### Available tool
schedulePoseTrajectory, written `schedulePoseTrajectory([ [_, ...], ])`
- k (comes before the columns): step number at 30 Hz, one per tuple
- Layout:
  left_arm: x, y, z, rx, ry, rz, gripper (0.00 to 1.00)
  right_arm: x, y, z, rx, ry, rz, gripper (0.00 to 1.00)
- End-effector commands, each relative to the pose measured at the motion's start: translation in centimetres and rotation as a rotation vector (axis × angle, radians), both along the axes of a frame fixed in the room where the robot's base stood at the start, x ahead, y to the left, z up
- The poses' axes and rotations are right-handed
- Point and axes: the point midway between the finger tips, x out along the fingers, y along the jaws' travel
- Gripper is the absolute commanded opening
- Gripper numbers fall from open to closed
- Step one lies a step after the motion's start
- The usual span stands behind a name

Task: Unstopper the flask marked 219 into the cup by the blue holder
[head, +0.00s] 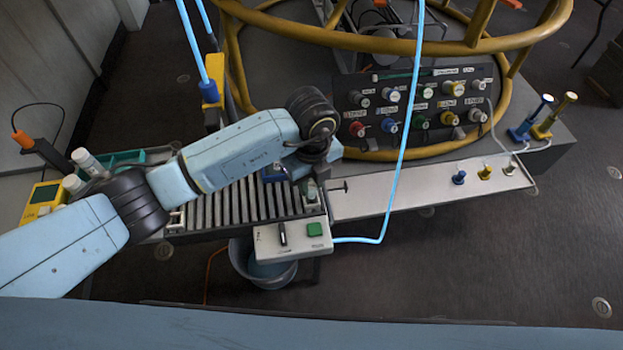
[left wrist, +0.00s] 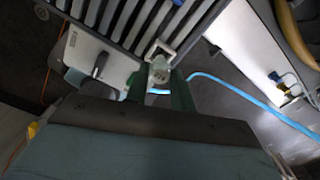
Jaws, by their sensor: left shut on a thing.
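My left gripper (head: 311,190) points down at the right end of a slatted rack (head: 222,206). In the left wrist view its green fingers (left wrist: 160,80) are shut on a small pale, greyish-white piece (left wrist: 160,70) by the rack's end; I cannot tell what it is. A blue holder (head: 525,130) stands at the far right beside a yellow holder (head: 543,130). A small blue item (head: 459,177), perhaps a cup, stands on the pale shelf left of them. White-capped bottles (head: 86,160) stand at the left. No number 219 is readable. My right gripper is not in view.
A control box (head: 292,238) with a green button sits just below the rack. A dark panel (head: 420,105) of coloured knobs stands behind, inside a yellow tube frame (head: 390,42). A light-blue hose (head: 400,165) hangs across. A bucket (head: 262,268) is under the rack. The shelf (head: 405,198) is mostly clear.

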Motion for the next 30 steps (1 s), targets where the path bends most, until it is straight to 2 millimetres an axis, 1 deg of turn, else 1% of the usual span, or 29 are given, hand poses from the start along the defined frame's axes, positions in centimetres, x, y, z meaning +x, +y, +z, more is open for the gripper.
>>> schedulePoseTrajectory([
  [7, 0.0, 0.0, -0.2, 0.000, 0.000, 0.000, 0.12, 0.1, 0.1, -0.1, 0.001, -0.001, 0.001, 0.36],
  [21, 0.0, 0.0, -2.0, 0.001, 0.001, 0.000, 0.12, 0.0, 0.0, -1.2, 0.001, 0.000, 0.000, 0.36],
  [30, 0.0, 0.0, -2.0, 0.000, 0.000, 0.000, 0.12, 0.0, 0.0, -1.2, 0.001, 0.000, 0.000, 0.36],
])
